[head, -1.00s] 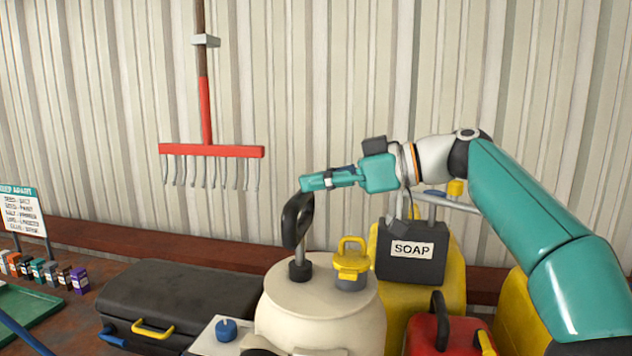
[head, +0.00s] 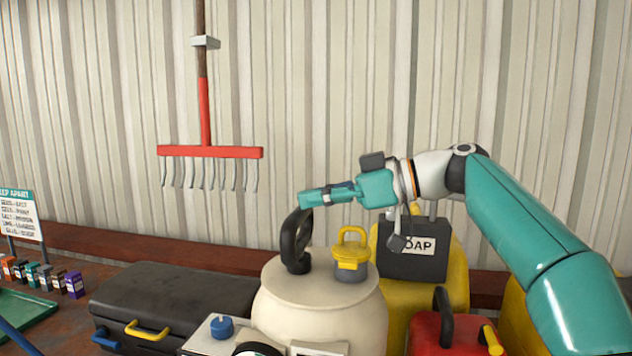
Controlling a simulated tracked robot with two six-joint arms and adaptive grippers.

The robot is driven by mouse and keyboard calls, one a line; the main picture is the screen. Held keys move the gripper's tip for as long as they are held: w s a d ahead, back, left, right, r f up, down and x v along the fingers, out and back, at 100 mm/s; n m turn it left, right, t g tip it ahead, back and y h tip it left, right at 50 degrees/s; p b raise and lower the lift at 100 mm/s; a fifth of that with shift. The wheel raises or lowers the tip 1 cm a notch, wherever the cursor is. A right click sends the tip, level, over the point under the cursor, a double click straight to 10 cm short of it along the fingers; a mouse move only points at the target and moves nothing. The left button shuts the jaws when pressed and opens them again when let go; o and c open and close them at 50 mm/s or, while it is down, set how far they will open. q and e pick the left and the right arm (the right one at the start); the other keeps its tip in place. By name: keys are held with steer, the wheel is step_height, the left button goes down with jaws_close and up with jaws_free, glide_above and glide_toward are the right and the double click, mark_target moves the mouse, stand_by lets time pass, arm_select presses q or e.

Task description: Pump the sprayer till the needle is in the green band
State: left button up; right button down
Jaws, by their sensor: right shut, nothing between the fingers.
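The sprayer (head: 318,300) is a cream tank at the bottom centre. Its black loop pump handle (head: 291,250) stands on top at the left, low against the tank top, with little or no rod showing. A yellow cap with a loop (head: 352,252) sits beside it. A round dial (head: 258,349) is cut off by the bottom edge, so its needle and green band cannot be read. My right gripper (head: 304,199) is shut and empty, its fingertips at the top of the handle, seemingly touching it. My left gripper is not in view.
A yellow jug with a SOAP label (head: 432,288) and a red can (head: 428,335) stand right of the sprayer. A black case (head: 170,295) lies to the left. A rake (head: 210,151) hangs on the wall. Small boxes (head: 40,275) and a green tray (head: 22,308) are far left.

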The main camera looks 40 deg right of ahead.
steer(key=s+d+r+p, duration=0.1)
steer(key=s+d+r, duration=0.1)
steer(key=s, duration=0.1)
steer(key=s+d+r+p, duration=0.1)
steer(key=s+d+r, duration=0.2)
steer(key=shift+d+r, duration=0.15)
steer(key=shift+d, duration=0.05)
steer(key=shift+v, duration=0.9)
steer(key=shift+a+r, duration=0.1)
steer(key=shift+a, duration=0.05)
stand_by(0.3)
step_height(320, 180, up, 6)
steer(key=a+p, duration=0.1)
steer(key=p, duration=0.4)
steer(key=shift+r, duration=0.2)
steer(key=shift+a+f, duration=0.1)
